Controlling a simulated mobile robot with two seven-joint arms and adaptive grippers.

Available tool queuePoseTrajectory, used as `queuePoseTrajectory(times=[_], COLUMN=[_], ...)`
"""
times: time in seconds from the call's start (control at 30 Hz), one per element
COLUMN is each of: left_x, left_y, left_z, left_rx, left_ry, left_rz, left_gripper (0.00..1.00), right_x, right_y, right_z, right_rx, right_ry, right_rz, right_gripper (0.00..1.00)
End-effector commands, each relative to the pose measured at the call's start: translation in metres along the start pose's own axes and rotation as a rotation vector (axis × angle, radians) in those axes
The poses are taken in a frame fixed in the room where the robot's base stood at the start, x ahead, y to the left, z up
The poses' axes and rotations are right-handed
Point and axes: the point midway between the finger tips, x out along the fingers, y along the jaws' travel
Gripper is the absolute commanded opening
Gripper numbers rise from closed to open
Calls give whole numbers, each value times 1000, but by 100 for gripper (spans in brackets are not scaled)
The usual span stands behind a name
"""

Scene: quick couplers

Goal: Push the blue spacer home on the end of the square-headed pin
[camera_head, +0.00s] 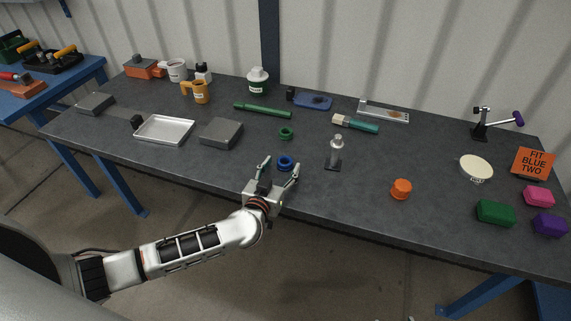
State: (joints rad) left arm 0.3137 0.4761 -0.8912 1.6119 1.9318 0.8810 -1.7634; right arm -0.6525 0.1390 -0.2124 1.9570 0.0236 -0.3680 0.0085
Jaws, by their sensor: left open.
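The blue spacer (286,162) is a small ring lying on the dark grey table, near its front edge. My left gripper (281,167) comes in from the front left and is open, with its two fingertips on either side of the spacer in the picture. I cannot tell whether they touch it. An upright light grey pin (336,147) stands on a dark square foot to the right of the spacer; it seems to be the square-headed pin. No spacer shows on it. My right gripper is not in view.
A green ring (286,133) lies behind the blue spacer, and an orange knob-like part (401,189) lies to the right. A grey block (221,133) and a metal tray (165,130) lie to the left. An orange sign (533,162) reads "FIT BLUE TWO".

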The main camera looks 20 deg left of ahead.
Motion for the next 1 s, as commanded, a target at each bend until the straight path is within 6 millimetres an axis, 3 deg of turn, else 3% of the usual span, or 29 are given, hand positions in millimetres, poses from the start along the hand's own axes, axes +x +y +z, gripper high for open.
queuePoseTrajectory(times=[0.07,0.2,0.5,0.67,1.0], left_x=[13,28,32,32,32], left_y=[2,1,1,1,1], left_z=[7,5,2,2,-2], left_rx=[-1,0,0,0,0], left_ry=[-2,-2,0,0,1], left_rz=[-1,-1,0,0,0], left_gripper=[55,55,55,16,16], right_x=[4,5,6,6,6], right_y=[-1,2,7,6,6], right_z=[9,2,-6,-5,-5], right_rx=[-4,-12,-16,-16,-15], right_ry=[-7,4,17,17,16], right_rz=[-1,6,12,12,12], right_gripper=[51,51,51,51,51])
